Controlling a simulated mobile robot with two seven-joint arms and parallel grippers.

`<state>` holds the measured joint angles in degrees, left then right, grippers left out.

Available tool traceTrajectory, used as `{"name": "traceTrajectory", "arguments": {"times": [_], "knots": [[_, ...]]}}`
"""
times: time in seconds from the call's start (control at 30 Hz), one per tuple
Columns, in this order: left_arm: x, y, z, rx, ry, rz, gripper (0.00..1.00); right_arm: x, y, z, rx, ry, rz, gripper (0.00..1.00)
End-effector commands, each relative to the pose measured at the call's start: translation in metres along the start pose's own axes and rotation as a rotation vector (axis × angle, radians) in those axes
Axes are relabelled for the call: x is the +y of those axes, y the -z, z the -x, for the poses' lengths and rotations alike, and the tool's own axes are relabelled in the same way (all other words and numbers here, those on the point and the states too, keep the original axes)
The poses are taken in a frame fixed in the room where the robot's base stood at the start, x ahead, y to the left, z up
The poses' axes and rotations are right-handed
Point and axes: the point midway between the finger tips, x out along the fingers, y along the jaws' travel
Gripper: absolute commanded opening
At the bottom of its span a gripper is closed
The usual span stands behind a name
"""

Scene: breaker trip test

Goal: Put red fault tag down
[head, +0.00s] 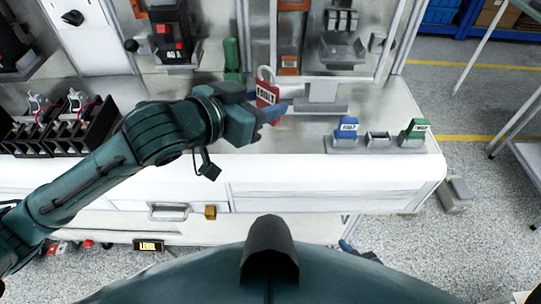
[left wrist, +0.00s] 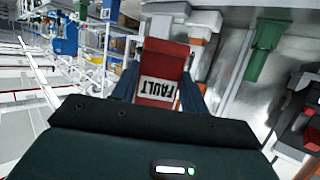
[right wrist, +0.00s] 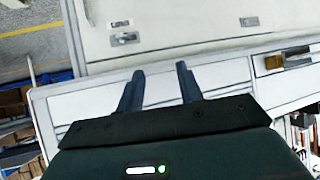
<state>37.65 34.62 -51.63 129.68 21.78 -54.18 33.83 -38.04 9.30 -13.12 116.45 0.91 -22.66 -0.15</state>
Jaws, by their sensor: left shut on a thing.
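The red fault tag (head: 267,93), with a white label reading FAULT and a pale loop on top, is held upright above the bench. My left gripper (head: 272,109) is shut on it. In the left wrist view the fault tag (left wrist: 160,80) sits between the blue fingers. A grey tag rack (head: 376,145) stands on the bench to the right, apart from the held tag. It holds a blue tag (head: 347,130) at left and a green tag (head: 415,130) at right, with an empty middle slot. My right gripper (right wrist: 160,88) is open and empty in the right wrist view, facing the bench.
The white bench (head: 300,172) has bare top between the left gripper and the rack. Behind it are a grey pedestal fixture (head: 322,97) and a green object (head: 232,58). A black rack (head: 60,130) with several devices stands at left. Drawers line the front.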

Motion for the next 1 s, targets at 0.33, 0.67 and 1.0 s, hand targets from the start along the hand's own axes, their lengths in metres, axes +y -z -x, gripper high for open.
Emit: {"name": "traceTrajectory", "arguments": {"times": [0.33, 0.67, 1.0], "knots": [[0.004, -0.038, -0.018, -0.004, -0.037, -0.009, 0.15, -0.006, -0.003, -0.001, 0.005, 0.013, -0.003, 0.36], [0.005, -0.069, -0.029, -0.002, -0.038, -0.010, 0.15, -0.006, -0.001, -0.002, 0.011, 0.012, -0.004, 0.36], [0.005, -0.090, -0.037, 0.002, -0.037, -0.012, 0.15, -0.005, 0.005, -0.003, 0.026, 0.011, -0.002, 0.36]]}}
